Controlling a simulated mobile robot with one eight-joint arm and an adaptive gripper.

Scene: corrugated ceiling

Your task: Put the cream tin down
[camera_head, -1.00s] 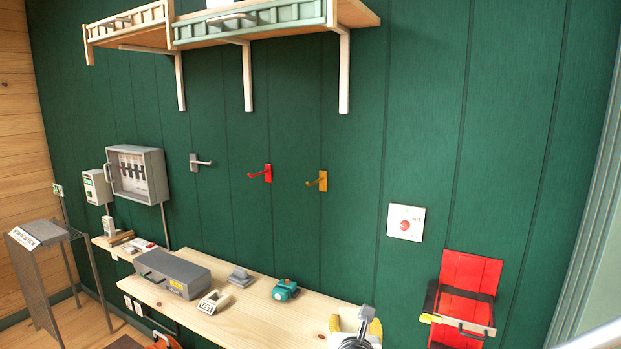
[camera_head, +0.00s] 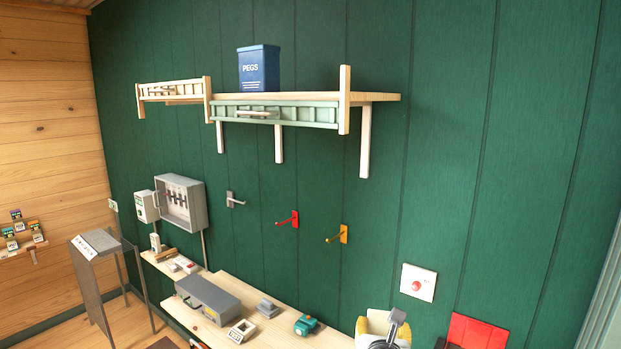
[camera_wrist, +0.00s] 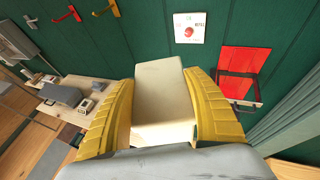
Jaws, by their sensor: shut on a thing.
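The cream tin (camera_wrist: 160,95) is a pale, box-shaped thing held between the two yellow fingers of my gripper (camera_wrist: 160,110) in the wrist view. The fingers press on its left and right sides, and its lower end is hidden by my gripper. In the head view my gripper (camera_head: 378,328) shows at the bottom edge, with part of the cream tin (camera_head: 376,320) beside a yellow finger. It is in front of the right end of the wooden bench (camera_head: 325,338). I cannot tell its exact height over the bench.
The bench holds a grey case (camera_head: 207,299), a teal device (camera_head: 305,325) and small grey items. A wall shelf (camera_head: 375,97) carries a blue PEGS tin (camera_head: 258,69); its right end is clear.

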